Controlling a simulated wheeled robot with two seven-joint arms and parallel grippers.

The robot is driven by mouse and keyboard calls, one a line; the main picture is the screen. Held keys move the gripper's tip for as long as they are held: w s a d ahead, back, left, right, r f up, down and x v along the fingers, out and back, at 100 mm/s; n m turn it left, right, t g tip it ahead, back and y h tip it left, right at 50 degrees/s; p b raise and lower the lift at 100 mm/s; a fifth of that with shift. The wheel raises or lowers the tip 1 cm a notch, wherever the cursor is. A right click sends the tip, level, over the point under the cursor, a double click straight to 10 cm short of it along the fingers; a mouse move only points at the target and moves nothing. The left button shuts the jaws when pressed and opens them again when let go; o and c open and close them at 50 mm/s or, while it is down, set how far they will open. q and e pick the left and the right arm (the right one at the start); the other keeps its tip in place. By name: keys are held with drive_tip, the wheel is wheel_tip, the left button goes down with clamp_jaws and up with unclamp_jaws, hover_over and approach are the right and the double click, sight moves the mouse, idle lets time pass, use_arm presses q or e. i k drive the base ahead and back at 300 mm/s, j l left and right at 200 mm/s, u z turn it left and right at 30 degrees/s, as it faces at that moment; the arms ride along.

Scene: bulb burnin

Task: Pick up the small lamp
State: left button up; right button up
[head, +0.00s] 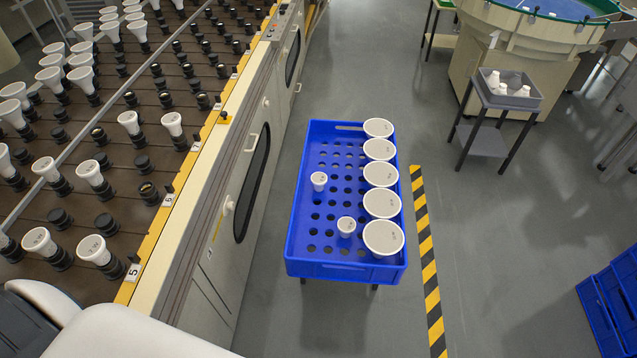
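Two small white lamps stand in the blue crate: one small lamp (319,180) at the left middle and another small lamp (346,226) nearer the front. Several large round white lamps (381,174) fill the crate's right side in a row. More white lamps of a narrow flared shape, such as one lamp (95,250) at the front, stand in black sockets on the brown rack at left. Part of my white arm shows at the bottom left. Neither gripper is in view.
The blue crate (296,252) has a floor with rows of holes, many of them empty. A beige machine side (232,150) with a yellow edge runs left of it. A yellow-black floor stripe (428,270) lies right. Blue crates (612,300) stand at lower right. Grey floor between is clear.

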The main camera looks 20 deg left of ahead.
sight(318, 179)
drive_tip(key=i+l+u, duration=0.1)
drive_tip(key=u, duration=1.9)
drive_tip(key=l+u, duration=0.2)
drive_tip(key=l, duration=0.2)
drive_tip(key=k+l+u, duration=0.2)
drive_tip(key=l, duration=0.15)
drive_tip(key=l+u, duration=0.2)
drive_tip(key=l, duration=0.2)
drive_tip(key=k+l+u, duration=0.2)
drive_tip(key=i+l, duration=0.1)
drive_tip(key=l, duration=0.05)
